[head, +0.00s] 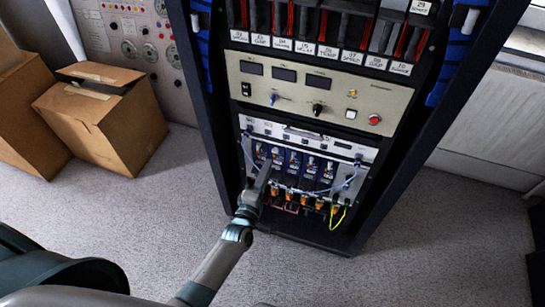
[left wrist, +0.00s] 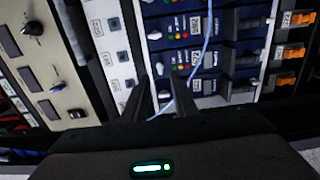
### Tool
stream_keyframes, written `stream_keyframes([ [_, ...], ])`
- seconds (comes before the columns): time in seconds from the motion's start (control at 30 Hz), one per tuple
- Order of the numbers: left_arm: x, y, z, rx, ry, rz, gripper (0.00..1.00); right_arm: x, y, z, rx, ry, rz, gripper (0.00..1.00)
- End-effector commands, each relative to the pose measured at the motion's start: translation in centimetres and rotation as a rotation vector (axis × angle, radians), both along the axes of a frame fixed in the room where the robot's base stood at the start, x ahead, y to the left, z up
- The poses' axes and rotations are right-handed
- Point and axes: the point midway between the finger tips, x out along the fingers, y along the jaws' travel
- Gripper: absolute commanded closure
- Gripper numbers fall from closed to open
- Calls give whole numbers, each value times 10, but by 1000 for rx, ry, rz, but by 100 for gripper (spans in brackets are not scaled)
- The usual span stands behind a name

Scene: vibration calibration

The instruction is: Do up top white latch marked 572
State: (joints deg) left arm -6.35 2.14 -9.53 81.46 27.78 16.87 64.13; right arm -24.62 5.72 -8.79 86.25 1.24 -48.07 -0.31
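The row of blue modules (head: 318,166) sits low in the black rack in the head view. The modules also show sideways in the left wrist view (left wrist: 224,60), with small white latches at their top ends. One white latch (left wrist: 159,68) shows between and just beyond my left fingertips; contact cannot be told. A white label (left wrist: 196,58) is beside the module's lights; its number is too small to read surely. My left gripper (left wrist: 162,78) is open, with a gap between its dark fingers. In the head view my left gripper (head: 266,176) is in front of the modules' left part. My right gripper is not in view.
A thin blue cable (left wrist: 206,45) crosses the modules close to my fingers. Orange latches (left wrist: 290,52) line the modules' lower ends. A beige control panel (head: 318,92) is above. Cardboard boxes (head: 100,120) stand at left; carpet in front is clear.

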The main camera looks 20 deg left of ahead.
Motion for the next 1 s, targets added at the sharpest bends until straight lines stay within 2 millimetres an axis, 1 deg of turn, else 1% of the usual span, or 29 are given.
stream_keyframes([
  [0.03, 11, 0, 1, 1, -1, 0, 74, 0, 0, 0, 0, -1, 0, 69],
  [0.1, 22, -1, 1, 1, -1, 0, 74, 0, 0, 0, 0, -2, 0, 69],
  [0.2, 37, -1, 1, 0, -1, 0, 74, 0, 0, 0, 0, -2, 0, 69],
  [0.33, 50, -2, 0, 0, 0, 0, 74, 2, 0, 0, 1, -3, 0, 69],
  [0.5, 58, -2, 0, 0, 0, 0, 74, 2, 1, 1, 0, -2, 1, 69],
  [0.8, 59, -2, 0, 0, 0, 0, 74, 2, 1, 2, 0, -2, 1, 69],
  [0.83, 59, -2, 0, 0, 0, 0, 79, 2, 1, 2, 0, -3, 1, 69],
  [0.87, 59, -2, 0, 0, 0, 0, 86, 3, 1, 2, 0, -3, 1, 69],
  [0.9, 59, -2, 0, 0, 0, 0, 96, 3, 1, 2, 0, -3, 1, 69],
  [0.93, 59, -2, 0, 0, 0, 0, 100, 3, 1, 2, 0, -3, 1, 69],
  [1.0, 59, -2, 0, 0, 0, 0, 100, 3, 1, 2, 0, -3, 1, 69],
])
